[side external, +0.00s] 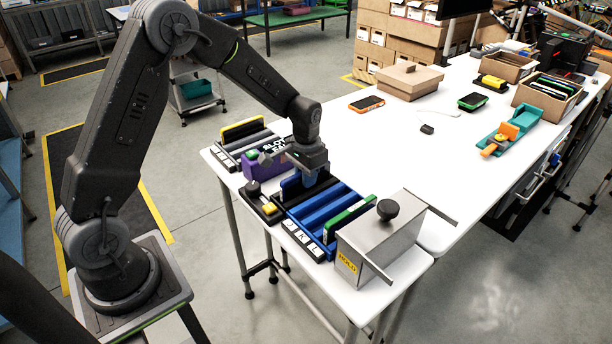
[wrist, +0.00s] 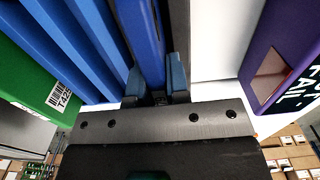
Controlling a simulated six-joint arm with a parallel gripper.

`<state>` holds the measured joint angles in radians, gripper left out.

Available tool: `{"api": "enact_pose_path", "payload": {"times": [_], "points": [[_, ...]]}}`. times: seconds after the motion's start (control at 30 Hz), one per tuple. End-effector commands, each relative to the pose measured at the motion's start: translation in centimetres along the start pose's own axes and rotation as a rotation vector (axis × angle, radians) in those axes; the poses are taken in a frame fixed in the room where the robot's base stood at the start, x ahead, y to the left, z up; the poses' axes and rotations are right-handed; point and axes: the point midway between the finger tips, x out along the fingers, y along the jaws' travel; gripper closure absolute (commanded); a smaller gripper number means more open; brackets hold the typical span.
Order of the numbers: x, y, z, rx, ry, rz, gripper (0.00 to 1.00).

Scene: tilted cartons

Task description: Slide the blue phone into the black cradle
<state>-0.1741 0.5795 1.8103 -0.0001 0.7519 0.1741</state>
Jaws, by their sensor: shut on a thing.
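My gripper (side external: 312,172) is shut on the blue phone (side external: 290,187), which stands on edge at the left end of the blue slotted rack (side external: 325,208). In the wrist view, the blue phone (wrist: 142,38) sits between the two blue-grey fingertips (wrist: 159,85), beside the rack's blue ridges (wrist: 62,45). How deep the phone sits in a slot is hidden. A dark slotted holder with a yellow item (side external: 243,130) stands behind, and a small black base with a yellow part (side external: 262,207) stands at the front left; I cannot tell which is the black cradle.
A green-edged item (side external: 350,215) stands in the rack's right side; its label shows in the wrist view (wrist: 40,85). A grey box with a black knob (side external: 390,235) is close on the right. A purple box (side external: 258,168) is close on the left.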

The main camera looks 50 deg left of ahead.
Motion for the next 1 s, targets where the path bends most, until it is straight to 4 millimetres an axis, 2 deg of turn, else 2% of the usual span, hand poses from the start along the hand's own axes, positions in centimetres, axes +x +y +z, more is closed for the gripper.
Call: {"api": "enact_pose_path", "payload": {"times": [0.9,0.93,1.0], "points": [[0.56,0.00,-0.01,0.000,0.000,0.000,1.00],[0.56,0.00,-0.01,0.000,0.000,0.000,0.82],[0.55,0.00,-0.02,0.000,0.000,0.000,0.76]]}}
